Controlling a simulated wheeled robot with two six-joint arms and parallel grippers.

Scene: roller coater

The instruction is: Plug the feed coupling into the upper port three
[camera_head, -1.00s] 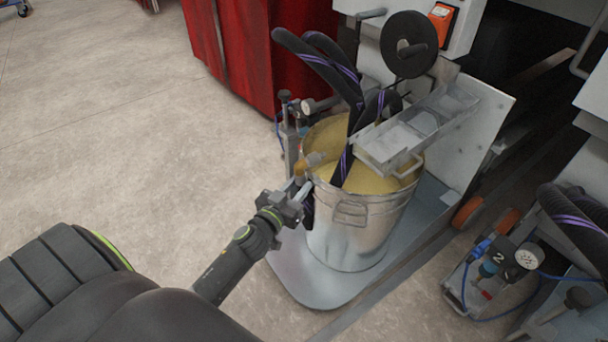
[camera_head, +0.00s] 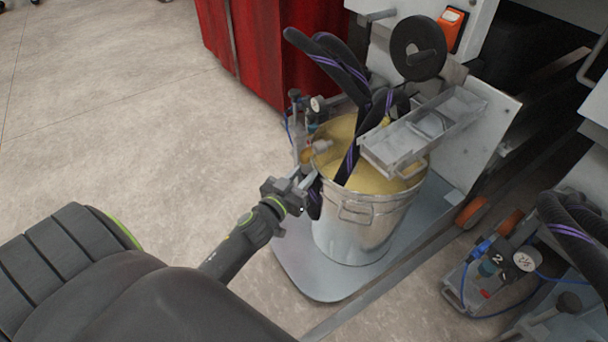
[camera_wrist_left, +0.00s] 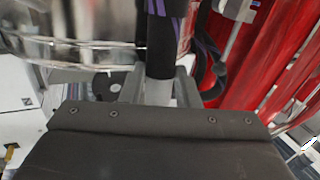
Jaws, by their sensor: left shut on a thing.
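My left gripper (camera_head: 303,183) is beside the left rim of the metal bucket (camera_head: 366,228). In the left wrist view its fingers close on a grey cylindrical coupling (camera_wrist_left: 158,93) at the end of a black hose (camera_wrist_left: 160,48). In the head view the coupling is too small and covered to make out well. Black hoses with purple stripes (camera_head: 347,77) rise from the bucket, and a dark hose part hangs just right of the gripper. I cannot make out the upper port three. My right gripper is not in view.
A pump unit with a gauge (camera_head: 318,104) stands behind the bucket's left side. A grey tray (camera_head: 428,125) juts over the bucket. A red curtain (camera_head: 265,50) is behind. A unit marked 2 (camera_head: 497,258) stands at right. The floor at left is clear.

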